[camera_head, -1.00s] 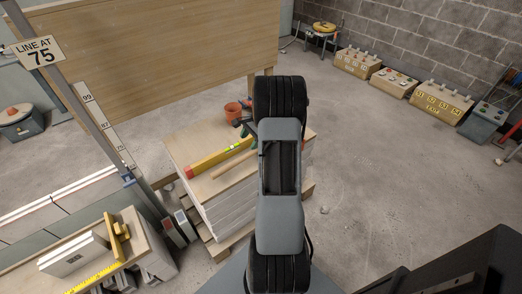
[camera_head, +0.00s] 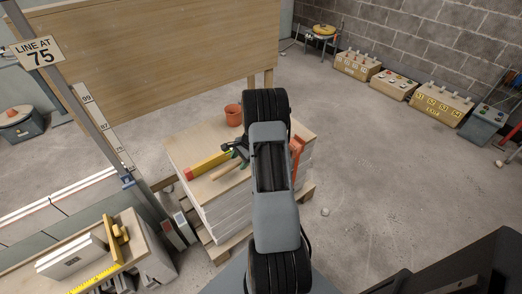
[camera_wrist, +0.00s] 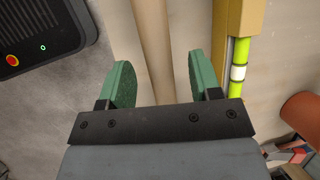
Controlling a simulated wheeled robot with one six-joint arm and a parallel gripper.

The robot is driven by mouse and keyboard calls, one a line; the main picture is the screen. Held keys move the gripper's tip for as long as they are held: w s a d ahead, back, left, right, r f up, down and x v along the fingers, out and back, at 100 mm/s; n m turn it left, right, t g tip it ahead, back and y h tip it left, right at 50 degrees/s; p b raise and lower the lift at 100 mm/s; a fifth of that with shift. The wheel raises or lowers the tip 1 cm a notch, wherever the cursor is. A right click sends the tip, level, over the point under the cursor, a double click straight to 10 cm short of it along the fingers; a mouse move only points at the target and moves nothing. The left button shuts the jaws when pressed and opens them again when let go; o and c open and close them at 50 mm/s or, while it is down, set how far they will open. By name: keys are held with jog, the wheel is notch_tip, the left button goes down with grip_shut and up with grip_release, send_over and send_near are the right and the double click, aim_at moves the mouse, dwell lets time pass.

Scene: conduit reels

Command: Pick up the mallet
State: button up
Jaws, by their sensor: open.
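A pale wooden handle, taken as the mallet's (camera_head: 224,171), lies on the board-topped stack beside the yellow level. In the wrist view the handle (camera_wrist: 156,45) runs up and down between my two green fingers. The mallet's head is not visible in either view. My gripper (camera_wrist: 161,80) is open, with the fingers apart on both sides of the handle and a gap to each. In the head view my gripper (camera_head: 240,152) is over the stack, at the handle's far end, partly hidden by my arm.
The yellow level (camera_head: 207,165) lies parallel to the handle; its green vial (camera_wrist: 238,72) is close to the right finger. A terracotta pot (camera_head: 233,115) stands at the stack's back. An orange tool (camera_head: 297,146) is at the right edge.

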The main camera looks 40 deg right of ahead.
jog(key=shift+x, duration=0.95)
jog(key=shift+c, duration=0.5)
grip_shut()
